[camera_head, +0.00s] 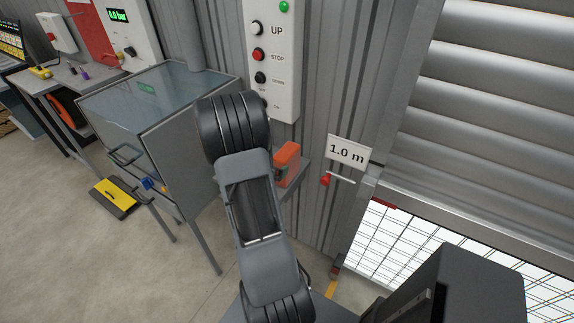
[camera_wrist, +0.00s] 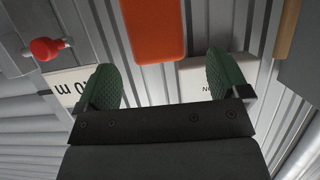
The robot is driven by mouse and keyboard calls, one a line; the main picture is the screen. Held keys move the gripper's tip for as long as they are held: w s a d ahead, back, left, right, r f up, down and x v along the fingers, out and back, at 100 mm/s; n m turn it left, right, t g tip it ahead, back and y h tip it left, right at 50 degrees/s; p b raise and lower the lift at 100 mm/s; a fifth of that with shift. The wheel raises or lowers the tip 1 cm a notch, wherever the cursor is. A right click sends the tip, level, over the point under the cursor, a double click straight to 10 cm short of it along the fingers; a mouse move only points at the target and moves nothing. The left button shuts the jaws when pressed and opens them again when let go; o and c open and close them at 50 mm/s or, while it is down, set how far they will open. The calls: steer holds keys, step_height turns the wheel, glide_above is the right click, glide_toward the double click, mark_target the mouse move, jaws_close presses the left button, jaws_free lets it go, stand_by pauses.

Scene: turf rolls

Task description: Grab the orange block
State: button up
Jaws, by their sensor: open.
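The orange block (camera_head: 287,155) sits on a small grey shelf (camera_head: 293,173) against the corrugated wall, partly hidden behind my arm in the head view. In the wrist view the orange block (camera_wrist: 153,28) is at the top centre, cut off by the frame edge. My gripper (camera_wrist: 164,78) is open, with its two green-padded fingers apart and nothing between them. The block appears just beyond the fingertips, roughly in line with the gap, and apart from them. My gripper is hidden by the arm in the head view.
A red-knobbed lever (camera_head: 325,180) and a "1.0 m" sign (camera_head: 349,152) are right of the block; the red knob (camera_wrist: 44,48) shows at the wrist view's left. A button panel (camera_head: 272,58) hangs above. A glass-topped cabinet (camera_head: 160,110) stands left. A roller shutter (camera_head: 490,100) is right.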

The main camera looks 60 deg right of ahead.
mark_target(278, 162)
steer(key=shift+p+x, duration=0.55)
steer(key=shift+x, duration=2.6)
steer(key=shift+s+d+r, duration=0.1)
steer(key=shift+r, duration=0.1)
steer(key=c, duration=1.3)
